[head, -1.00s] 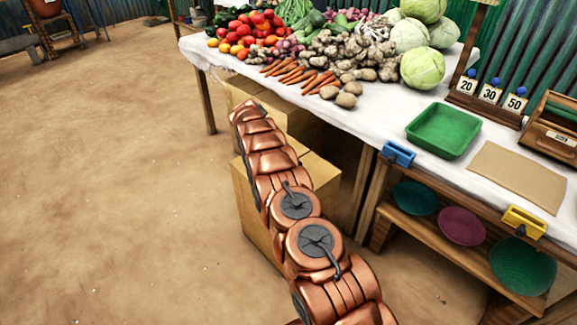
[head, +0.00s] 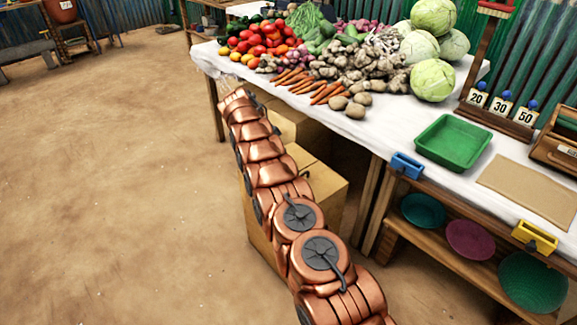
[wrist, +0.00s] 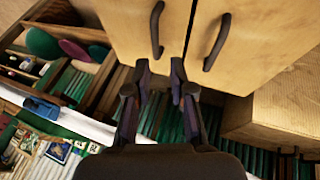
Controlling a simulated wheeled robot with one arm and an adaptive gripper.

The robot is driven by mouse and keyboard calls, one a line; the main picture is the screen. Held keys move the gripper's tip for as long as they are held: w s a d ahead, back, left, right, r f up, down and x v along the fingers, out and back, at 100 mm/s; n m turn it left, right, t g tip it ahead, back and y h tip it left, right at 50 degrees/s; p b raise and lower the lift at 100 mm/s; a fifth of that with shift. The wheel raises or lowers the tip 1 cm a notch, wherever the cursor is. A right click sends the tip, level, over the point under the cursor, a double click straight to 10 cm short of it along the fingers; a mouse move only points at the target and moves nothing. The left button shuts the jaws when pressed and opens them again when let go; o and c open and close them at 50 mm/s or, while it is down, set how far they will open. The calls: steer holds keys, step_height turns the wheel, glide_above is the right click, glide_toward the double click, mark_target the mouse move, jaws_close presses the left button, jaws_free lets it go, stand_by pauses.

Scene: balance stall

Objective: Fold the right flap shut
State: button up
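Two tan panels with dark curved handles, a left one (wrist: 125,30) and a right one (wrist: 235,60), show close up at the top of the wrist view. A narrow dark seam runs between them. I cannot tell for sure which one the task calls the right flap, or how far either stands open. My gripper (wrist: 161,72) is open and empty, with its fingertips apart near the lower edge of the panels; I cannot tell whether they touch. In the head view my gripper is hidden beyond my arm. A tan box (head: 325,190) stands beside my arm under the table.
A table with a white cloth (head: 395,130) holds vegetables, a green tray (head: 453,143) and price cards (head: 502,106). A shelf with bowls (head: 470,238) is below it. Another box (wrist: 275,105) is at right in the wrist view. Open dirt floor (head: 120,190) lies left.

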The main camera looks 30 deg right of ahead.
steer(key=shift+v, duration=1)
steer(key=shift+r, duration=0.15)
